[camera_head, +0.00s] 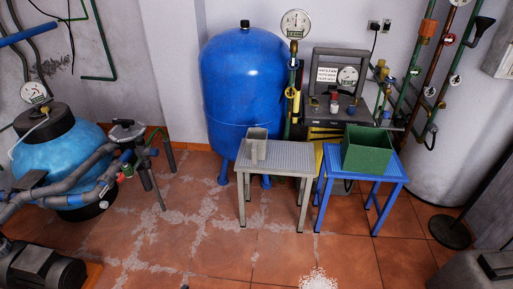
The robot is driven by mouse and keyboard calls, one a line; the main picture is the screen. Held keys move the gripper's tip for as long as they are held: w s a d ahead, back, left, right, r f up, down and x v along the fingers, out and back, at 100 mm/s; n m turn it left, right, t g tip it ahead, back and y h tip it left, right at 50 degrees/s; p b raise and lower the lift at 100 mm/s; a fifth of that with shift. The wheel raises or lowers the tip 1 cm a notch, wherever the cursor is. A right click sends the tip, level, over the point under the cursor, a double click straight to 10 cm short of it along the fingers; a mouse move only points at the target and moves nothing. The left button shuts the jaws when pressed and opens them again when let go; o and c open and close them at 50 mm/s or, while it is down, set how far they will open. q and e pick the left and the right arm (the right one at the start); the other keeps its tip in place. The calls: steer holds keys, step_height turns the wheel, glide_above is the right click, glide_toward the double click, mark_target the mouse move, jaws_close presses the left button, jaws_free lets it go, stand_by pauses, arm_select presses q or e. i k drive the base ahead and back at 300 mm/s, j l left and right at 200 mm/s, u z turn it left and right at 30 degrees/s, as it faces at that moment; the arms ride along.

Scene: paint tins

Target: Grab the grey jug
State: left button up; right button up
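A small grey jug (257,144) stands upright on the left part of a grey table (290,161) in the middle of the view. It looks like an open-topped vessel with a narrow part on its front side. Nothing is touching it except the table top. Neither of my grippers shows in the head view.
A blue table (398,172) with an open green box (367,150) stands right of the grey table. A tall blue tank (245,85) and a control panel (338,85) stand behind. Pipes and a pump (42,268) fill the left.

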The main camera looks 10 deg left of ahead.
mark_target(256, 137)
steer(key=i+j, duration=0.3)
steer(key=i, duration=0.15)
steer(key=i+j, duration=0.3)
steer(key=i, duration=0.15)
steer(key=i+j, duration=0.3)
steer(key=i, duration=0.15)
steer(key=i+j+u, duration=0.1)
steer(key=i+j, duration=0.2)
steer(key=i, duration=0.2)
steer(key=i+j, duration=0.25)
steer(key=i, duration=0.2)
